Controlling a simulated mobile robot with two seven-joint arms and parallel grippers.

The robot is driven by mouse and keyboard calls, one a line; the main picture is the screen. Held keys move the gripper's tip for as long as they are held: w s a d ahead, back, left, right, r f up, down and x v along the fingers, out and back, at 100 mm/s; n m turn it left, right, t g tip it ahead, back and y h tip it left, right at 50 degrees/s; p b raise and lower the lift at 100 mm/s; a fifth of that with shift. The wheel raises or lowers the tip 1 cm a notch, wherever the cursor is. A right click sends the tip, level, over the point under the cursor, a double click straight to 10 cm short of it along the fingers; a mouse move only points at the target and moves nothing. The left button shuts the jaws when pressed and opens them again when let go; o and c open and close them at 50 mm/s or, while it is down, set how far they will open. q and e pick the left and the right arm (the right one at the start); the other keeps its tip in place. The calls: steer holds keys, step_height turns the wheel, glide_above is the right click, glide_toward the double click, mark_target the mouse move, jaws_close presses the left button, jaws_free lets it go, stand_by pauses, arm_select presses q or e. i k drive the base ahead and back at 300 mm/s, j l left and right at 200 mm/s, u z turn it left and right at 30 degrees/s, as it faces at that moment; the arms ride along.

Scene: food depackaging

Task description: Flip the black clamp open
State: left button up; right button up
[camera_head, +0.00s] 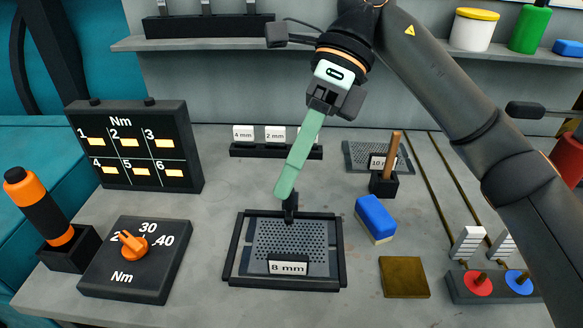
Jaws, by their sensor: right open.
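A small upright black piece, which looks like the black clamp (289,210), stands at the back edge of a black-framed tray (230,262) holding a perforated plate and an "8 mm" label. Whether the clamp is open or closed cannot be made out. My right gripper (285,192) reaches down from the top with its long green fingers. They are seen nearly edge-on and overlap, so the gap between them is hidden. The tips are just above the clamp in the picture; contact cannot be told. The gripper is open with nothing visible in it. My left gripper is not in view.
A blue sponge (375,217) and a brown square block (404,277) lie right of the tray. A wooden-handled tool (391,155) stands behind them. An orange-knobbed dial box (125,285) and an Nm board (135,145) are at left. A labelled rack (240,150) is behind.

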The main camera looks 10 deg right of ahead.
mark_target(289, 203)
steer(key=k, duration=1)
